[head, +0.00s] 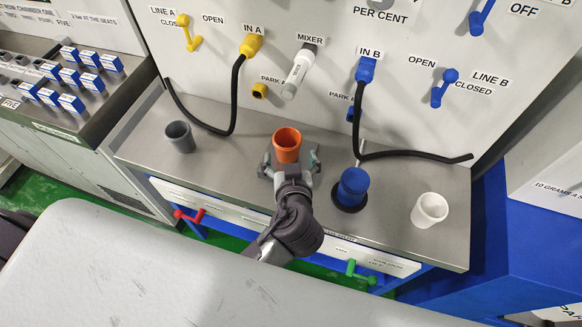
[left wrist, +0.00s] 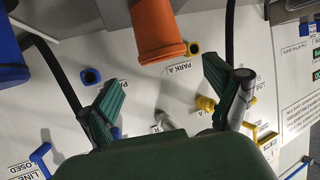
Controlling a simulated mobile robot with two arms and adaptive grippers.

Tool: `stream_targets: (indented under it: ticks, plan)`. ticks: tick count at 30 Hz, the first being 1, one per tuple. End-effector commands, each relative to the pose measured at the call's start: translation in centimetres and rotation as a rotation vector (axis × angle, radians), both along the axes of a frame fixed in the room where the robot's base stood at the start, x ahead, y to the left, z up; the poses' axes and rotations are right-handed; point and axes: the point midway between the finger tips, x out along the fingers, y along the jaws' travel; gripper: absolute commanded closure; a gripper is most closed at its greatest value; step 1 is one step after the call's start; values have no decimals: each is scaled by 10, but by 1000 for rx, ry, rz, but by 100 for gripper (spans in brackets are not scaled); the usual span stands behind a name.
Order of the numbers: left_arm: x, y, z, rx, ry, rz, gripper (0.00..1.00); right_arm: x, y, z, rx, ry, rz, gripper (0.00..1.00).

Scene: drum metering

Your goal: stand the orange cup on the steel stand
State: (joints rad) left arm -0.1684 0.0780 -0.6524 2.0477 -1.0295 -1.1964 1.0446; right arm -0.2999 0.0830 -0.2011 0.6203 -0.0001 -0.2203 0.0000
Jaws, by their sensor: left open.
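The orange cup (head: 287,143) stands upright, mouth up, near the middle of the steel bench top. In the left wrist view the orange cup (left wrist: 158,28) is at the top middle, beyond the fingertips. My left gripper (head: 289,162) is open at the cup's near side, a finger towards each side. In the left wrist view my left gripper (left wrist: 164,78) shows its fingers spread, with no contact on the cup visible. I cannot make out a separate steel stand; the cup's base is partly hidden by the gripper. My right gripper is not in view.
The mixer spout (head: 297,74) juts from the panel above the orange cup. Black hoses (head: 236,90) hang either side.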

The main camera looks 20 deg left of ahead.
Motion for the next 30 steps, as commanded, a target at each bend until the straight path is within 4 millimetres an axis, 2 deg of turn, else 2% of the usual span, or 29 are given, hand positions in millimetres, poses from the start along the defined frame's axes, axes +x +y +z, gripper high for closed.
stream_targets:
  ticks: [3,9,26,30]
  plan:
    - [-19,-7,7,-3,0,0,9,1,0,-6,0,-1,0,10]
    - [-34,-12,15,0,1,1,9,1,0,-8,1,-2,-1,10]
    - [-36,-13,16,1,-1,2,9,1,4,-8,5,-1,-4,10]
    - [-42,0,4,5,72,7,9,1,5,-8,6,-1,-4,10]
